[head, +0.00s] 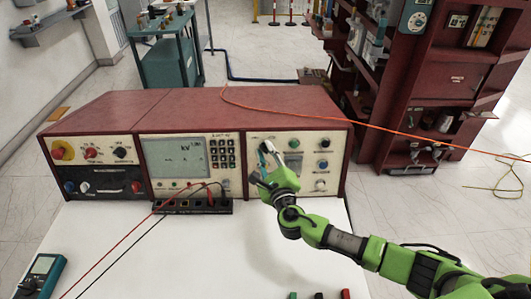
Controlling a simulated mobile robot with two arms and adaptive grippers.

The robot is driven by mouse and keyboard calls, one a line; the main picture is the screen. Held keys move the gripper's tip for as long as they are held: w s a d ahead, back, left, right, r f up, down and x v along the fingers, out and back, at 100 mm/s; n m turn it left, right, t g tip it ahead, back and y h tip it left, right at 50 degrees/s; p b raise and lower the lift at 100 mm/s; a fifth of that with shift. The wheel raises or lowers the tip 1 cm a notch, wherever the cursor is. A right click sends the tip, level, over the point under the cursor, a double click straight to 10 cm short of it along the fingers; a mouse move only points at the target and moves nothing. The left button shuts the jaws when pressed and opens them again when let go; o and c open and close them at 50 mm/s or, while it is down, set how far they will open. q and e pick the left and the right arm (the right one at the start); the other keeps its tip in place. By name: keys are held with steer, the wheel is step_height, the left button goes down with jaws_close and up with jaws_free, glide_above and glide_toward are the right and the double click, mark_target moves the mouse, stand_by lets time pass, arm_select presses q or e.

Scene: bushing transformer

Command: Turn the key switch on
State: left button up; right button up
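A red test console (240,103) with cream front panels stands across the white table. My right gripper (265,152) is at the upper left of its right-hand panel (303,172), with its fingertips close to or against the panel face. The gripper covers that part of the panel, and no key switch can be made out. Whether the fingers are closed on anything is too small to tell. My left gripper is not in view.
Red and black leads run from a terminal strip (192,206) below the display (177,156) across the white tabletop (195,255). A teal meter (42,275) lies at the front left. An orange cable (370,126) crosses the console's top right. Red shelving stands behind right.

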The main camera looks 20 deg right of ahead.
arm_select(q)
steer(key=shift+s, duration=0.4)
arm_select(e)
jaws_close()
